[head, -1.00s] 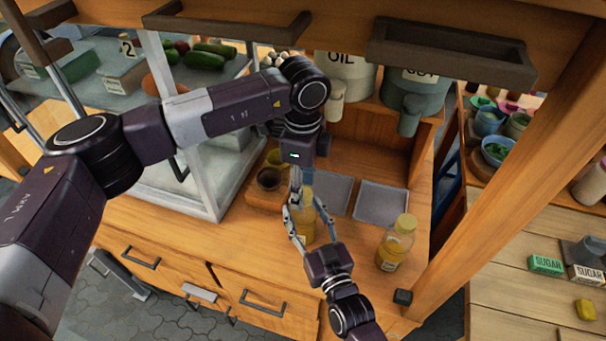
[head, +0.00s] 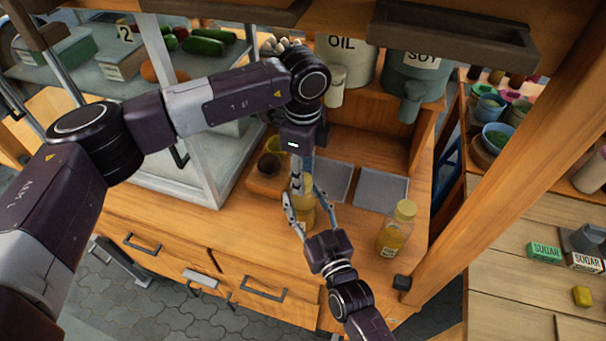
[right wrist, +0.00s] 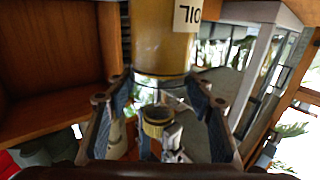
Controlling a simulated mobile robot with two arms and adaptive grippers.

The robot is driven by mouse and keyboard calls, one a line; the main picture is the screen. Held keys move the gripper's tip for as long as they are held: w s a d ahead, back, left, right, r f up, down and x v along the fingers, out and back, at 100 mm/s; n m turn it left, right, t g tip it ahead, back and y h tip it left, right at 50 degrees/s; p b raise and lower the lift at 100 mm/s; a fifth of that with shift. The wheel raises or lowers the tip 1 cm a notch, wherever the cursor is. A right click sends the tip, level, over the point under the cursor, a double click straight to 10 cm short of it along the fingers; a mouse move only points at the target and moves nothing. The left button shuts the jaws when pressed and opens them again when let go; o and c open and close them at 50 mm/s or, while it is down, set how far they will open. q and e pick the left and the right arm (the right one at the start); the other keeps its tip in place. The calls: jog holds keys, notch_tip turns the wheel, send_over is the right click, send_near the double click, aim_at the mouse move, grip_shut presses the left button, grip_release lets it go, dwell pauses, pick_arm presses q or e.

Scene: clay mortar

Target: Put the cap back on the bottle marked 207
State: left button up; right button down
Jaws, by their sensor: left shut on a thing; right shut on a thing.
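A bottle of yellow liquid (head: 304,217) stands upright on the counter, partly hidden by my grippers. My right gripper (head: 302,207) is shut around its body from the front. My left gripper (head: 302,188) points straight down at the bottle's top, shut on what appears to be the cap, mostly hidden in the head view. The right wrist view is inverted. There the yellow bottle body (right wrist: 163,45) is between the right fingers, and a yellow ring-shaped cap (right wrist: 156,119) shows below it by the left fingers. I cannot tell whether the cap is fully seated.
Two grey trays (head: 382,190) lie behind. OIL (head: 342,60) and SOY (head: 415,75) containers stand at the back.

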pick_arm(q)
jog(key=m, duration=0.6)
jog(key=shift+m, duration=0.3)
jog(key=m, duration=2.9)
jog(key=shift+f+m, duration=0.1)
jog(key=shift+m, duration=0.2)
jog(key=m, duration=1)
jog(key=o, duration=1.3)
